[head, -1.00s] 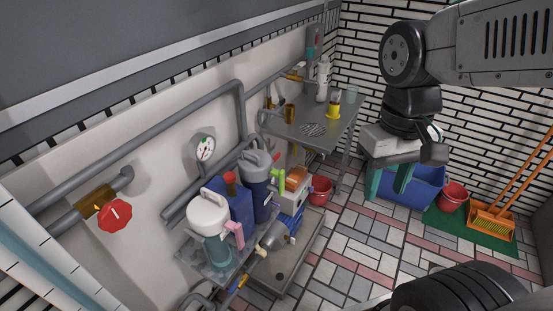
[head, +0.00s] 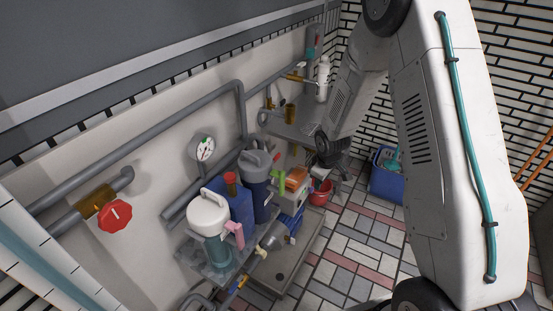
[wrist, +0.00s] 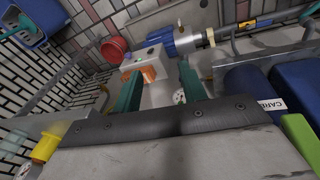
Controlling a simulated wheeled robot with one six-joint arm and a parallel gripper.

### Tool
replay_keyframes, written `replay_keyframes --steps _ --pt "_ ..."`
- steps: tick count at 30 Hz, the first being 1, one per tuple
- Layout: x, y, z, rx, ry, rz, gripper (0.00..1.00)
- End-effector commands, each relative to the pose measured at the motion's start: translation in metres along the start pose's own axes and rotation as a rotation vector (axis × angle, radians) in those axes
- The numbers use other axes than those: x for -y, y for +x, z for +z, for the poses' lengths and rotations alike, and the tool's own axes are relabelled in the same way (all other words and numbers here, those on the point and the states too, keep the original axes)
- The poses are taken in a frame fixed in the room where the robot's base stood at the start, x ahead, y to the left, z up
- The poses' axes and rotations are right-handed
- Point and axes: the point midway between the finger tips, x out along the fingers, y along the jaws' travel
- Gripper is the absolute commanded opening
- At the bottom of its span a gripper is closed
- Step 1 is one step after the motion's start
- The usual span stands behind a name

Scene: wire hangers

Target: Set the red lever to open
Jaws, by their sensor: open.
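A red handle (head: 317,41) shows on the upright pipe at the far end of the wall in the head view, too small to read its setting. A round red knob (head: 115,215) sits on a brass valve at the left. I cannot tell which of these is the red lever. My gripper (wrist: 160,72) is open and empty in the wrist view, its two teal fingers apart. An orange block (wrist: 146,75) on a grey box lies beyond the fingers.
A pressure gauge (head: 204,148), a white-lidded canister (head: 208,213), a dark blue canister (head: 257,185) and a pump motor (head: 279,230) crowd the wall. A red bucket (head: 320,192) and a blue bin (head: 388,180) stand on the floor. The tiled floor (head: 340,240) is clear in front.

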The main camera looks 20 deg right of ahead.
Motion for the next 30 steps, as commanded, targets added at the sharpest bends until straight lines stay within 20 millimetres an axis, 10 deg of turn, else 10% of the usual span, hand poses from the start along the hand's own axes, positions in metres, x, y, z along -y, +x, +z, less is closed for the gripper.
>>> replay_keyframes --steps 6,13,17,21,30 --pt "-0.008 0.113 -0.034 -0.226 -0.270 0.103 0.42" --pt "-0.001 0.193 -0.082 -0.576 -0.612 0.359 0.42" --pt "-0.005 0.186 -0.117 -0.789 -0.785 0.606 0.42" --pt "-0.021 0.135 -0.154 -0.951 -0.907 0.889 0.42" --pt "-0.025 0.106 -0.171 -0.999 -0.992 1.087 0.42"
